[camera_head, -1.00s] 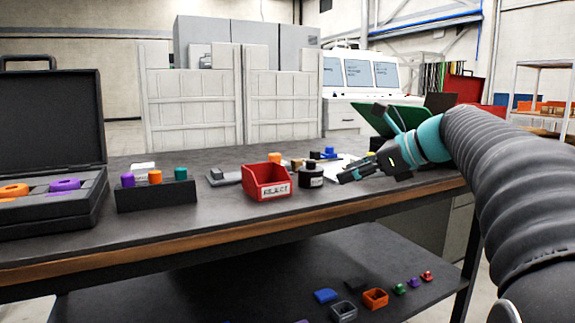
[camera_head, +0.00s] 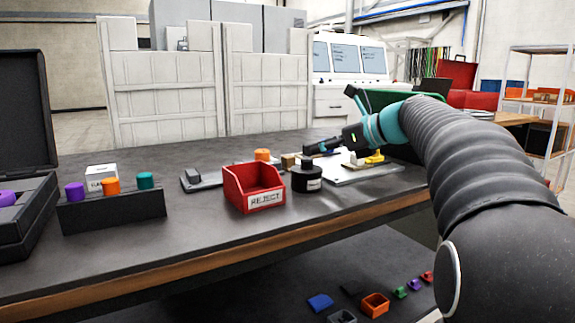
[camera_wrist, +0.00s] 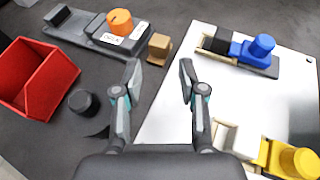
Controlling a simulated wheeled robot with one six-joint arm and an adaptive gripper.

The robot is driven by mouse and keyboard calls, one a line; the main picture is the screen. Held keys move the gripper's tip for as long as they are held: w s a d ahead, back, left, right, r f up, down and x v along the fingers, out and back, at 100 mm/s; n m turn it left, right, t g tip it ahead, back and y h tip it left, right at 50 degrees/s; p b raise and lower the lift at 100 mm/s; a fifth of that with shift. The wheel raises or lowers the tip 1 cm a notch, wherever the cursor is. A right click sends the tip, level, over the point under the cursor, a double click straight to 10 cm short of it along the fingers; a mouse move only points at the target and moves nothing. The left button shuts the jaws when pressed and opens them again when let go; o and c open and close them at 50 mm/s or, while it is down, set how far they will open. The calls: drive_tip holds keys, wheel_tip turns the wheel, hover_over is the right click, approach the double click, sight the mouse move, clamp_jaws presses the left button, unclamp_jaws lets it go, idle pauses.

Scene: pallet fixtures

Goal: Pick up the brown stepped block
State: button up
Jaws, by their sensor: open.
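The brown stepped block (camera_wrist: 159,48) stands on the dark table just beyond my fingertips in the wrist view, next to the grey fixture (camera_wrist: 96,36) with an orange knob. In the head view the block (camera_head: 287,161) is small, behind the black round container and left of my gripper. My gripper (camera_wrist: 160,65) is open and empty, its fingers pointing toward the block, which shows between and past the tips. In the head view my gripper (camera_head: 308,150) reaches over the table from the right; its fingertips are hard to make out.
A red REJECT bin (camera_wrist: 35,75) and a black round container (camera_wrist: 84,103) lie left of my gripper. A white plate (camera_wrist: 185,110) on the right carries a blue-knobbed fixture (camera_wrist: 240,52) and a yellow part (camera_wrist: 288,158). The table's front is mostly clear.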

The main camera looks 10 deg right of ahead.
sight(290, 156)
drive_tip(key=shift+x, duration=4)
clamp_jaws()
